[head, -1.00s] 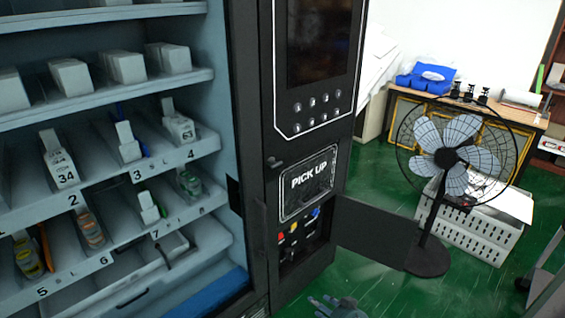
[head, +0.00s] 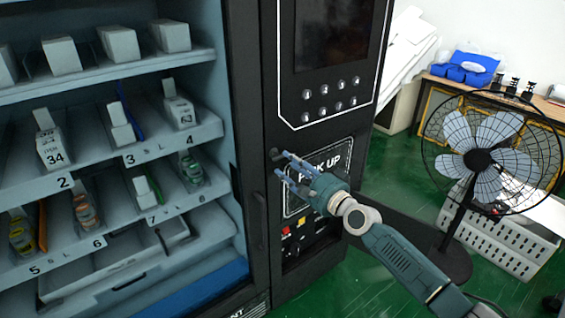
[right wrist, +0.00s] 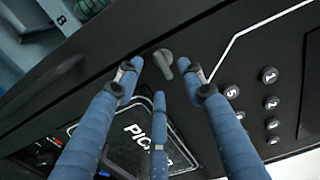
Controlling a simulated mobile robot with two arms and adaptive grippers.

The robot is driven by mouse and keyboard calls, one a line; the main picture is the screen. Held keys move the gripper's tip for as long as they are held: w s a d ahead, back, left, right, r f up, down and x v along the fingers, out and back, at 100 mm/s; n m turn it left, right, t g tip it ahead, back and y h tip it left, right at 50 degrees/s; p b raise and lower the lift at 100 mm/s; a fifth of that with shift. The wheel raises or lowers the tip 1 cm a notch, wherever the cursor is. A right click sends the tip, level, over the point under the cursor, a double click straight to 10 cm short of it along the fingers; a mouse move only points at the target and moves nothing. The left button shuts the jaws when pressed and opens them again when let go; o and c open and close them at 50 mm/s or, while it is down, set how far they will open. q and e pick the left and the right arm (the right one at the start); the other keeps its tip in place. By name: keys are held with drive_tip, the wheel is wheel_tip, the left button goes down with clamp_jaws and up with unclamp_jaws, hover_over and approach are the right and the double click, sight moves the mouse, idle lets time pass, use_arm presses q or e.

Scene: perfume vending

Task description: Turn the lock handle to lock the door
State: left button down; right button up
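The lock handle (head: 274,154) is a small dark knob on the black front of the vending machine, just above the PICK UP panel (head: 343,160). It also shows in the right wrist view (right wrist: 164,63) as a grey lever. My right gripper (head: 282,164) is open, with its blue fingers pointing at the handle. In the right wrist view its fingertips (right wrist: 160,78) are spread on either side of the handle, and I see no clear contact. My left gripper is not in view.
Shelves with numbered slots and boxes (head: 118,42) fill the machine's left part. A fan (head: 478,160) and a white crate (head: 525,250) stand further right on the green floor.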

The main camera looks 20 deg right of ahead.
sight(277, 155)
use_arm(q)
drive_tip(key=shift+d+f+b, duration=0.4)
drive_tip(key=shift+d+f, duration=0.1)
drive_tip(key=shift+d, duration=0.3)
use_arm(e)
drive_tip(key=x, duration=0.3)
drive_tip(key=shift+w+a, duration=0.1)
drive_tip(key=shift+w, duration=0.3)
clamp_jaws()
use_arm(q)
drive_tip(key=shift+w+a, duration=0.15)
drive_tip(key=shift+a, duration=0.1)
